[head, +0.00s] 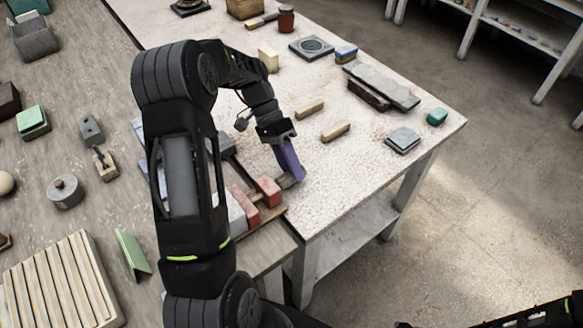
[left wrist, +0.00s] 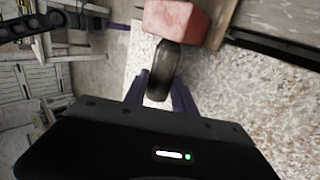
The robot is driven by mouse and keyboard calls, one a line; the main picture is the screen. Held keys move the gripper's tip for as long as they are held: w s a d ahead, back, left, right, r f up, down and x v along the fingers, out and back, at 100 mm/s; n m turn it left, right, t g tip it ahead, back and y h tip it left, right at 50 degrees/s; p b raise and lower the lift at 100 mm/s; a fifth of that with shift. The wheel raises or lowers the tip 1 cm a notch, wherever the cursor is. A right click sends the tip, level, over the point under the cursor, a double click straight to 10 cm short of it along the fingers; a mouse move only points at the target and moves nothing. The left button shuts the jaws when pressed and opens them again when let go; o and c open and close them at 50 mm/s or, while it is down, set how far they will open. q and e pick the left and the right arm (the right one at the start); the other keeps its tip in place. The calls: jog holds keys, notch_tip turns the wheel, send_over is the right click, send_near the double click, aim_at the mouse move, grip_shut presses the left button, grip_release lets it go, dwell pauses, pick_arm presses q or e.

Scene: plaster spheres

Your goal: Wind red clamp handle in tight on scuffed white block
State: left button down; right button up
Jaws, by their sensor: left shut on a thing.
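A clamp with red jaw blocks (head: 268,190) sits at the table's near edge. The scuffed white block (head: 236,214) is beside the red part, partly hidden by my arm. My left gripper (head: 292,174), with purple fingers, reaches down at the clamp's right end. In the left wrist view, a dark rounded clamp handle (left wrist: 161,70) extends from the red block (left wrist: 176,20) and lies between the purple fingers, which are shut on it. Whether the clamp touches the white block is hidden.
Two small wooden blocks (head: 336,131) lie on the pale table (head: 390,185) beyond my gripper. Grey slabs (head: 381,86) and a stack of square plates (head: 403,140) are farther right. A ridged wooden board (head: 60,285) is at lower left. The table's right front is mostly clear.

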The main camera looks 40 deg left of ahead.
pick_arm(q)
jog(key=c, duration=1)
grip_release()
jog(key=shift+r+p, duration=0.3)
jog(key=shift+r, duration=0.2)
notch_tip(320, 180, up, 7)
jog(key=p, duration=0.6)
jog(key=shift+r, duration=0.2)
jog(key=shift+s, duration=0.1)
jog(key=shift+r+p, duration=0.55)
jog(key=shift+r, duration=0.25)
jog(key=shift+c, duration=0.2)
